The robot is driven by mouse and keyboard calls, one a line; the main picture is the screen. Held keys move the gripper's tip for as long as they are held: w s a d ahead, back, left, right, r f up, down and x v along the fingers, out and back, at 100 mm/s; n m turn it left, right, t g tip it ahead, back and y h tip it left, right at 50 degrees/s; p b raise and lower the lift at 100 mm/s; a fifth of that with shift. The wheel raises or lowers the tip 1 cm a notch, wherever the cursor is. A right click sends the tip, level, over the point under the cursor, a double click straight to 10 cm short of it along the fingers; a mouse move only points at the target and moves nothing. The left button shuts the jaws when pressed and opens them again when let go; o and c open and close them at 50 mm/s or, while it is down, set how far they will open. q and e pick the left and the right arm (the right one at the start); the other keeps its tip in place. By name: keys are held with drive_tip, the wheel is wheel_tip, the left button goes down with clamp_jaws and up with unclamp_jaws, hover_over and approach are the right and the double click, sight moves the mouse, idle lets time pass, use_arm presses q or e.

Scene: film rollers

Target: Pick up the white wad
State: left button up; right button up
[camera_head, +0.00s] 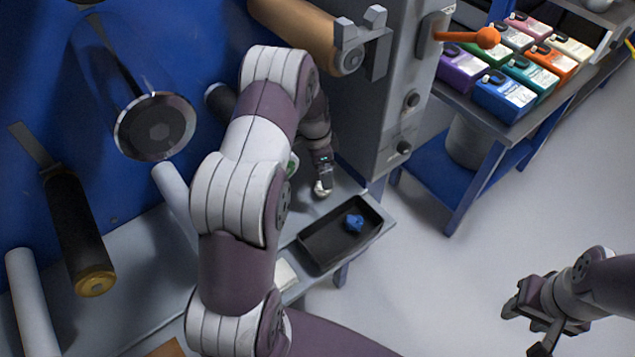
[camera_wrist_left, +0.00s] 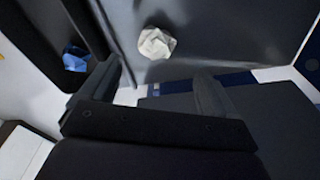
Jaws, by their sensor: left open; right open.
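The white wad (camera_wrist_left: 157,43) is a crumpled white lump on the grey table surface, ahead of my left gripper in the left wrist view. In the head view the wad (camera_head: 321,188) shows small at the tip of my left gripper (camera_head: 322,180). In the left wrist view the left gripper (camera_wrist_left: 160,88) has its fingers apart with the wad just beyond them. I cannot tell whether the fingers touch it. My right gripper (camera_head: 530,322) is open and empty over the floor at lower right.
A black tray (camera_head: 322,255) with a blue wad (camera_head: 354,223) sits on the table near the left gripper. A grey machine cabinet (camera_head: 385,110) stands close behind. Rollers (camera_head: 75,235) stick out at left. Colored bottles (camera_head: 505,95) stand on a blue cart at right.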

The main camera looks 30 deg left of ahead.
use_arm(q)
drive_tip(key=f, duration=0.6)
drive_tip(key=shift+s+d+b, duration=0.15)
drive_tip(key=shift+d+b, duration=0.15)
drive_tip(key=shift+d, duration=0.05)
drive_tip(key=shift+f, duration=0.3)
drive_tip(key=c, duration=1.1)
drive_tip(key=shift+r, duration=0.1)
